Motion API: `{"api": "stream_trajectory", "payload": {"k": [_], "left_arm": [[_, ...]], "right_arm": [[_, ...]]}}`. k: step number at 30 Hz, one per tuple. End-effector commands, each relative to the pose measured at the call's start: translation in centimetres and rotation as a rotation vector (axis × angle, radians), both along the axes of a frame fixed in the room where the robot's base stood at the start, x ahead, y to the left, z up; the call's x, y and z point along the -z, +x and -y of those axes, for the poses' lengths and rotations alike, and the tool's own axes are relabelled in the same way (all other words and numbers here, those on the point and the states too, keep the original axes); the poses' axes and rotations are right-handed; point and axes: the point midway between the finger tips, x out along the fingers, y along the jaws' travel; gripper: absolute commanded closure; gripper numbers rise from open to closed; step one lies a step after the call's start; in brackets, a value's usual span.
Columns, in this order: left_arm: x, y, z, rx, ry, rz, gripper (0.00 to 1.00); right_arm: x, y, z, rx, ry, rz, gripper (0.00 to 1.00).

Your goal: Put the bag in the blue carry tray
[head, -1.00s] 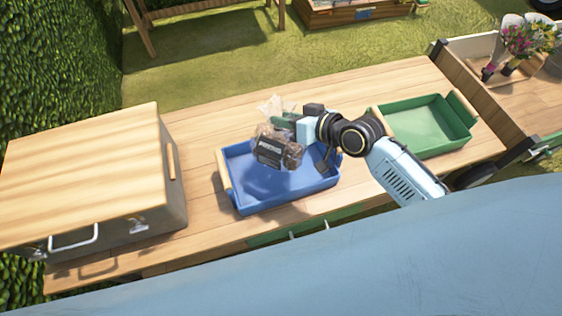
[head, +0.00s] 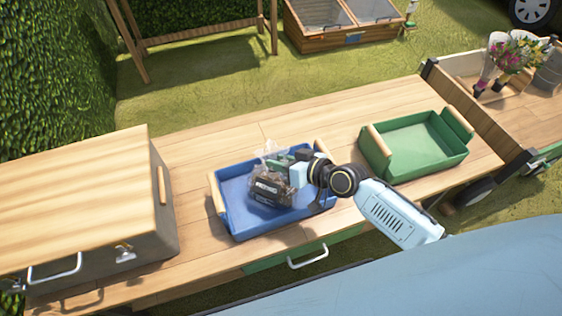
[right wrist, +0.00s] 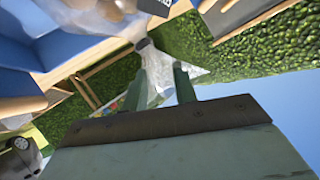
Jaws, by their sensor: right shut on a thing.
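The bag (head: 268,189) is clear plastic with brown contents and a dark label. It is in or just above the blue carry tray (head: 240,230), toward its middle; I cannot tell if it touches the tray floor. My right gripper (head: 281,161) is shut on the bag's gathered top. In the right wrist view, the clear neck of the bag (right wrist: 150,62) runs between the green fingers (right wrist: 165,85), with part of the blue tray (right wrist: 60,48) at the upper left. My left gripper is not in view.
A green tray (head: 420,148) with wooden handles stands to the right on the wooden table (head: 340,112). A large wood-topped box (head: 75,190) fills the table's left end. A cart with flower bouquets (head: 512,58) stands at the far right. Bare table lies behind the blue tray.

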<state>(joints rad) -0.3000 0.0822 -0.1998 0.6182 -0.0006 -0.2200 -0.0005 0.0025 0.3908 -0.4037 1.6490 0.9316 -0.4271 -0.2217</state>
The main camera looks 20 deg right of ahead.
Motion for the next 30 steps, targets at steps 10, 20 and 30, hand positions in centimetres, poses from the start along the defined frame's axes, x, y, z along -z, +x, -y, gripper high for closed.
{"api": "stream_trajectory", "payload": {"k": [10, 20, 30], "left_arm": [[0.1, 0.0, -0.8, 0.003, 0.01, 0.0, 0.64], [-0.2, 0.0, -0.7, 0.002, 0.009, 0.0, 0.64], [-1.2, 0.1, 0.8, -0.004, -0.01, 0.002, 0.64]], "right_arm": [[0.2, 0.0, 0.0, 0.0, 0.0, -0.001, 0.5], [-0.3, -0.6, 0.5, 0.0, -0.003, -0.002, 0.5], [-3.2, -5.7, 4.4, -0.002, -0.004, -0.003, 0.5]]}}
